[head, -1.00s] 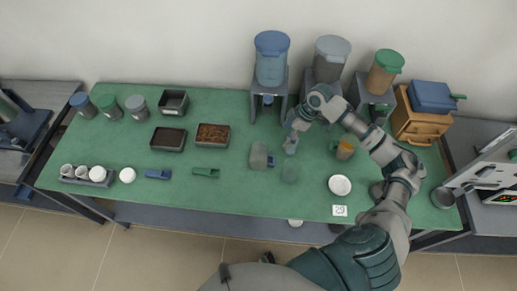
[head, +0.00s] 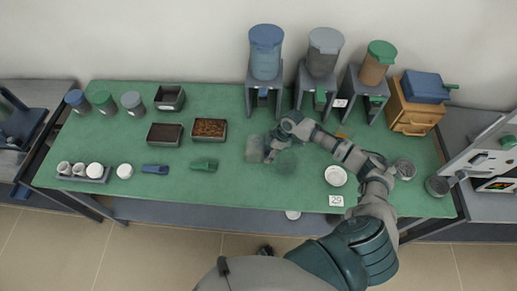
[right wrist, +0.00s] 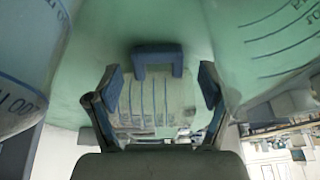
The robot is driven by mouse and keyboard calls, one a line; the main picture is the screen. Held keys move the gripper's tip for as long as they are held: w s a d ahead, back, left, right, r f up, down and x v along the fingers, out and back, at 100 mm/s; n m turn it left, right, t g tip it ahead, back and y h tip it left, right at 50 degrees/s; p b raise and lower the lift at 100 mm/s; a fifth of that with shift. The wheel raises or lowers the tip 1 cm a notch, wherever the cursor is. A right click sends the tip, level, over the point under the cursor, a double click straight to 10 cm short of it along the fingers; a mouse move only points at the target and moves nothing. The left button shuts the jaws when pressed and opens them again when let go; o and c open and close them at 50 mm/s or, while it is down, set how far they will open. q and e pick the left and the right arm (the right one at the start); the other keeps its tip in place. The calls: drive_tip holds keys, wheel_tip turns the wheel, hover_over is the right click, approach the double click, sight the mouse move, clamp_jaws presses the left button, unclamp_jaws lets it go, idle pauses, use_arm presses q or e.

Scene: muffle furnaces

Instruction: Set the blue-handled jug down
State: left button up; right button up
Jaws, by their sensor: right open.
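The clear blue-handled jug (head: 253,149) stands on the green table mat, its handle side partly hidden by my right gripper. My right gripper (head: 270,153) is at the jug's right side. In the right wrist view its two blue-padded fingers (right wrist: 160,88) are spread apart, with the blue handle (right wrist: 158,57) ahead of and between them. I cannot tell whether the fingers touch the handle. My left gripper is not in view.
A second clear vessel (head: 286,162) stands close to the right of my gripper. A white dish (head: 336,176) is farther right. Dark trays (head: 166,134) and a green scoop (head: 204,165) lie left. Dispensers on stands (head: 265,60) line the back.

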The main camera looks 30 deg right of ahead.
drive_tip(key=shift+x, duration=0.8)
drive_tip(key=shift+d, duration=0.2)
drive_tip(key=shift+c, duration=0.7)
drive_tip(key=shift+d, duration=0.2)
drive_tip(key=c, duration=1.2)
drive_tip(key=shift+a, duration=0.2)
drive_tip(key=shift+w+a+r, duration=0.1)
